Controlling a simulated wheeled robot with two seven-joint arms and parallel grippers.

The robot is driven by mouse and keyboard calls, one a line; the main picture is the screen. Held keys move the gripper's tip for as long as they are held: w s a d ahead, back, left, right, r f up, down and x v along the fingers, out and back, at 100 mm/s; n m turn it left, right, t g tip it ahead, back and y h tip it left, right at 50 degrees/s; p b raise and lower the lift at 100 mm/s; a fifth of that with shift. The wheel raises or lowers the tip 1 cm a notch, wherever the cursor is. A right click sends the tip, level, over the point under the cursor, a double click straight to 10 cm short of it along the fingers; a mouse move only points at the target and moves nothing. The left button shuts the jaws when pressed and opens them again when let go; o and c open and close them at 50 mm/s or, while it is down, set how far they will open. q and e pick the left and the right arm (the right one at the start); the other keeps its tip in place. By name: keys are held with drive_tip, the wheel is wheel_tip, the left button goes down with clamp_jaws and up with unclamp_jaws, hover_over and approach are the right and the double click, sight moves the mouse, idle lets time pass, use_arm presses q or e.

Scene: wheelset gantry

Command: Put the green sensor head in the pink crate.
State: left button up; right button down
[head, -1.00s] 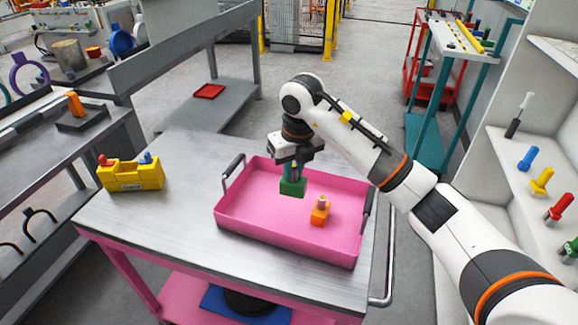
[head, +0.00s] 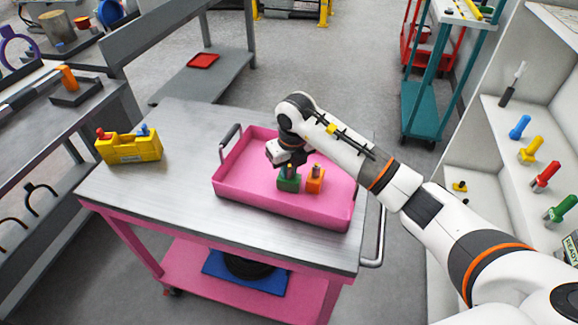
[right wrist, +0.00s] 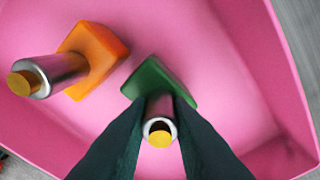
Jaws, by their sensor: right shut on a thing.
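The pink crate (head: 246,205) sits on the metal top of a pink cart. My right gripper (head: 290,168) is down inside the crate, shut on the green sensor head (head: 288,184). In the right wrist view, both dark fingers close on the metal stem of the green sensor head (right wrist: 151,80), whose green block is below them, over the crate floor (right wrist: 200,45). I cannot tell whether the block touches the floor. An orange sensor head (head: 315,179) stands in the crate just right of it; it also shows in the right wrist view (right wrist: 93,58). My left gripper is not in view.
A yellow caddy (head: 130,148) stands on the left of the cart top (head: 170,190). The crate has raised walls and a dark handle (head: 230,140) at its left end. A shelf with several coloured handled tools (head: 532,150) is at the right.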

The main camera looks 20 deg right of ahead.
sight(292, 181)
drive_tip(key=shift+f, duration=0.2)
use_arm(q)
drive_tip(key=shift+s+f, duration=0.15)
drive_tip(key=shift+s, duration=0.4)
use_arm(e)
drive_tip(key=c, duration=1.3)
unclamp_jaws()
drive_tip(key=shift+r, duration=0.1)
drive_tip(key=shift+r, duration=0.55)
use_arm(q)
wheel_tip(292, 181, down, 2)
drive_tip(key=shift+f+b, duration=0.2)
drive_tip(key=shift+b, duration=1.05)
use_arm(e)
wheel_tip(292, 181, up, 11)
drive_tip(key=s, duration=0.1)
drive_tip(key=shift+s+d, duration=0.15)
drive_tip(key=shift+s, duration=0.25)
